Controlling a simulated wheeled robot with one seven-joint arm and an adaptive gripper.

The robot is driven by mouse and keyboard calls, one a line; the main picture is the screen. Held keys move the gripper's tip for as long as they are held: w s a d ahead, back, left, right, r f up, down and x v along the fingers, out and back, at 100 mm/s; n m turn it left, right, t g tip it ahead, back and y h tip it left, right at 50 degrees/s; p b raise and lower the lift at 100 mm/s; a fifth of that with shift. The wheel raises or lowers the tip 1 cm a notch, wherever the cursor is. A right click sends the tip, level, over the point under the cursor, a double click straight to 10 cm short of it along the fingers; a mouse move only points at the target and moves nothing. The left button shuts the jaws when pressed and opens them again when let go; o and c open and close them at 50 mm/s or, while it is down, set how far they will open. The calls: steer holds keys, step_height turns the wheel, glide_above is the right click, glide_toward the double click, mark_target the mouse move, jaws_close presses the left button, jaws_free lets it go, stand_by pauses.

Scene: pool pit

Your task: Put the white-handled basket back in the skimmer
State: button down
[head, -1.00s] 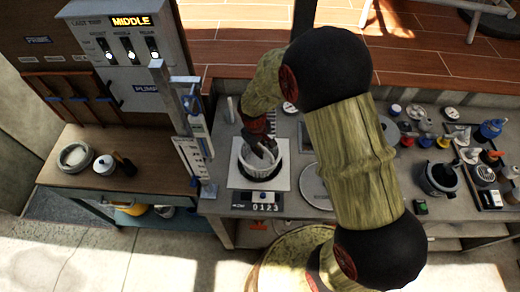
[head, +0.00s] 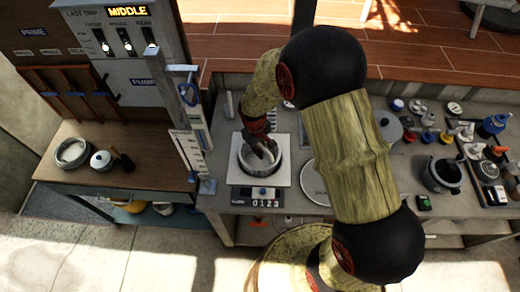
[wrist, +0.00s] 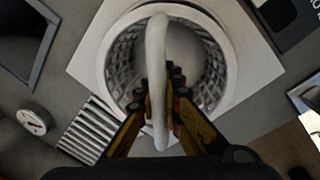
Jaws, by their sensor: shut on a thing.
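The white-handled basket (wrist: 122,62) is a round mesh basket with a thick white handle (wrist: 156,55) arching across it. My gripper (wrist: 162,92) is shut on the handle, its fingers either side of it. The skimmer is a white square plate (wrist: 88,62) with a round opening on the worktop. In the head view the basket (head: 262,163) sits down inside the ring of the skimmer plate (head: 238,180), with my gripper (head: 264,150) directly above. The basket's underside is hidden, so I cannot tell whether it rests on the bottom.
A grey post with gauges (head: 193,130) rises to the left. A round lid (head: 315,185) lies to the right, partly behind my arm. Pots and small tools crowd the far right.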

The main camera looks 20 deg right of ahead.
mark_target(260, 162)
steer(key=shift+f+b, duration=0.75)
steer(key=shift+f, duration=0.55)
steer(key=shift+f, duration=0.1)
steer(key=shift+f+b, duration=1.8)
steer(key=shift+f, duration=0.85)
steer(key=shift+f, duration=0.15)
steer(key=shift+f+b, duration=1.65)
steer(key=shift+f, duration=0.65)
steer(key=shift+f, duration=0.3)
steer(key=c, duration=1.9)
jaws_free()
steer(key=shift+o, duration=1.1)
